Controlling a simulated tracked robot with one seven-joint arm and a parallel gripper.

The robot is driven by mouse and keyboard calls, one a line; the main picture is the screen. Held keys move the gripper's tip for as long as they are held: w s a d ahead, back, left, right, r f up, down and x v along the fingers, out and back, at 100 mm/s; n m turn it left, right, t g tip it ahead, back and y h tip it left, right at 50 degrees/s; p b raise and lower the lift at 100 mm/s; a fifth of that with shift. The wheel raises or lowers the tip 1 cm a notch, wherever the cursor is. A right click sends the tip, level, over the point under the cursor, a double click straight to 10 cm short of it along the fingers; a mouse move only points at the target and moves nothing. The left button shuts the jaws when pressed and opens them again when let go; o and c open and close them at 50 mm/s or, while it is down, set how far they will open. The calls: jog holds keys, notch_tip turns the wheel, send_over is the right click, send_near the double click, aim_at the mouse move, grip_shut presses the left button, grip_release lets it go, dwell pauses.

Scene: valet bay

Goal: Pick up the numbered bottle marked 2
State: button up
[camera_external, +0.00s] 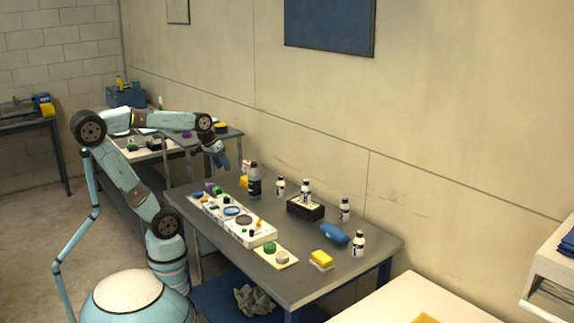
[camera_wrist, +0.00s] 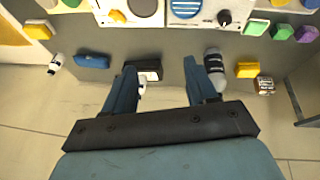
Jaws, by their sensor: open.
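Several small white bottles with black caps stand on the grey table in the external view: one at the back (camera_external: 280,188), one on a black box (camera_external: 306,191), one further right (camera_external: 345,210) and one near the right end (camera_external: 358,244). Their numbers are too small to read, so I cannot tell which is marked 2. In the wrist view, one white bottle (camera_wrist: 55,64) shows at the left and another (camera_wrist: 142,88) is partly hidden by my left finger. My gripper (camera_external: 222,162) is open and empty above the table's far left end; its fingers also show in the wrist view (camera_wrist: 160,68).
A large dark bottle (camera_external: 254,184) stands near my gripper; it also shows beside the right finger (camera_wrist: 214,78). A blue object (camera_external: 334,234), a yellow sponge (camera_external: 321,259) and a white panel (camera_external: 262,236) with coloured parts occupy the table (camera_external: 310,284). A wall runs behind.

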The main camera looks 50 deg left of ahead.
jog(key=w+d+f+n+g+h, duration=0.1)
jog(key=w+d+n+g+h, duration=0.1)
jog(key=w+d, duration=0.45)
jog(key=w+d+n+g+h, duration=0.1)
jog(key=w+d+n+h, duration=0.2)
jog(key=w, duration=0.7)
jog(key=w+d+f+n+g+h, duration=0.1)
jog(key=w+d+n+g+h, duration=0.1)
jog(key=w+d, duration=0.45)
jog(key=w+d+f+n+h, duration=0.3)
jog(key=w+f+n+h, duration=0.15)
jog(key=w, duration=0.75)
jog(key=w+d+f+n+h, duration=0.2)
jog(key=w+f+n+h, duration=0.3)
jog(key=w, duration=0.6)
send_near(345, 200)
jog(key=w+d, duration=0.1)
jog(key=d, duration=0.1)
jog(key=shift+m, duration=0.45)
jog(key=shift+s+d+f, duration=0.1)
jog(key=shift+d+f, duration=0.05)
jog(key=shift+d, duration=1.05)
jog(key=shift+d+f, duration=0.15)
jog(key=shift+d, duration=1.05)
jog(key=shift+d+f, duration=0.2)
jog(key=shift+d, duration=1)
jog(key=shift+c, duration=0.4)
